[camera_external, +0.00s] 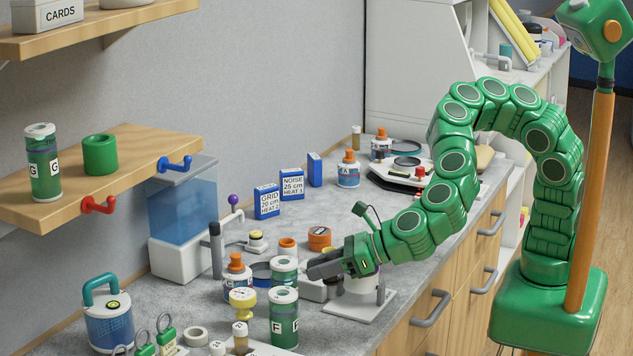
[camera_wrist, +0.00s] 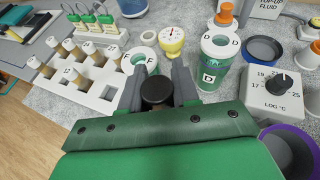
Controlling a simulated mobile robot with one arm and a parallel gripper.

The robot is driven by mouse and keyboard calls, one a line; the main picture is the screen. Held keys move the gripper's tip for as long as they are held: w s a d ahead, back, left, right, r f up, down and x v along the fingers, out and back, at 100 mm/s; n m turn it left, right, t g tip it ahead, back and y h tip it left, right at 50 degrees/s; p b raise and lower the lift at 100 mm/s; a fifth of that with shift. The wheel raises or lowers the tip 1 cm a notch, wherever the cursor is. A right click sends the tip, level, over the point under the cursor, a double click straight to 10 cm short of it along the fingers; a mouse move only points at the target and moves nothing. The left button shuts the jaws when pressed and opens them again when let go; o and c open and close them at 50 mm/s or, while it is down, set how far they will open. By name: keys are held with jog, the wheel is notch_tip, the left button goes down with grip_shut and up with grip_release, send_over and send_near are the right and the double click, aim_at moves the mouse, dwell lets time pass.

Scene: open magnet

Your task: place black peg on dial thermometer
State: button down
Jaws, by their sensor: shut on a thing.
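My gripper (camera_external: 314,268) is low over the counter, between the fingers' view of the green canisters and a white stand. In the wrist view my gripper (camera_wrist: 157,73) is shut on a black peg (camera_wrist: 157,91), seen as a dark round end between the grey fingers. The peg cannot be made out in the external view. The dial thermometer (camera_wrist: 171,40), yellow with a round white face and red needle, stands ahead of the fingers, apart from them. It also shows in the external view (camera_external: 242,304), left of the green canisters.
Green canisters F (camera_external: 284,325) and D (camera_external: 284,270) flank the thermometer's near side.

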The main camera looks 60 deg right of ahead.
jog(key=shift+w+a+r+n+y, duration=0.15)
jog(key=shift+w+n+y, duration=0.25)
jog(key=shift+w, duration=0.45)
jog(key=shift+w+d+r+n+g+y, duration=0.85)
jog(key=shift+w+r+n+g+y, duration=0.65)
jog(key=shift+r+n+g, duration=1.4)
jog(key=shift+w+d+r+n+g+y, duration=0.95)
jog(key=shift+r+n+g+y, duration=1.05)
jog(key=shift+r+n+g, duration=0.85)
send_over(237, 297)
jog(key=shift+a+f, duration=0.1)
jog(key=shift+f, duration=6.25)
